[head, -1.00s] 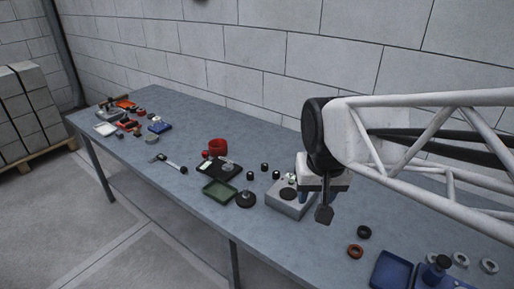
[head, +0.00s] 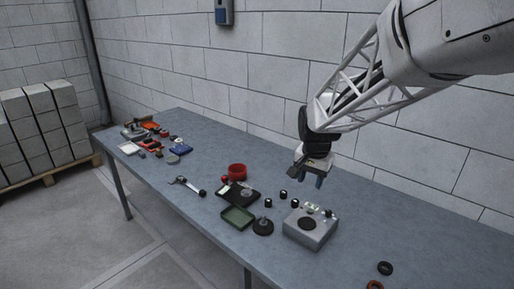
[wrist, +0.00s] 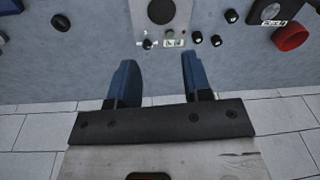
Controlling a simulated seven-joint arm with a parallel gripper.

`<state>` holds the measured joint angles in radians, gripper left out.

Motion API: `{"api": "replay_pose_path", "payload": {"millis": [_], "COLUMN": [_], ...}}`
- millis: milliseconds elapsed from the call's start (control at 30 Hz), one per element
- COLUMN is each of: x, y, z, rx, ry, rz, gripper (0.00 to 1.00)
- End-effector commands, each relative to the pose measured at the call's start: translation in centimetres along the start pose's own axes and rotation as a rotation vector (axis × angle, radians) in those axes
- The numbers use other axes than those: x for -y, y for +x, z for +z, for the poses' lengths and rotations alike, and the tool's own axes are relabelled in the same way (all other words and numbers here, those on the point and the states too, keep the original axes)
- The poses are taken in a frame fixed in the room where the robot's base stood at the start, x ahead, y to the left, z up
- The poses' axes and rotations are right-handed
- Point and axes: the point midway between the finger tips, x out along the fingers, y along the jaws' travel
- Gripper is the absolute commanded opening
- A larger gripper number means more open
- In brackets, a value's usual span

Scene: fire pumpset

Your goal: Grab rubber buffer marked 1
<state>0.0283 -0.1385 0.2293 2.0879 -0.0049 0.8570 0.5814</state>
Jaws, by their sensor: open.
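Several small black cylinders that look like rubber buffers stand by a grey box (head: 311,232). Three are on the table on its left side in the head view (head: 283,194); the wrist view shows them to the right of the box (wrist: 216,40). A further dark knob-like piece (wrist: 147,44) is at the box's wall-side edge. I cannot read which one is marked 1. My gripper (head: 313,180) is open and empty, above the wall side of the table, behind and above the box. Its blue fingers (wrist: 157,72) are apart, with nothing between them.
The wall (head: 430,130) is close behind my gripper.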

Motion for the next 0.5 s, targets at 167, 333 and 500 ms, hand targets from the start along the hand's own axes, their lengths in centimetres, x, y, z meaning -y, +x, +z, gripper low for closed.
{"api": "replay_pose_path", "payload": {"millis": [167,333,500], "x": [2.0,3.7,5.4], "y": [2.9,5.8,9.0], "z": [-3.4,-6.3,-9.2], "rx": [0.017,0.030,0.042], "ry": [0.080,0.159,0.236], "rz": [0.011,0.022,0.033], "gripper": [0.45,0.45,0.45]}}
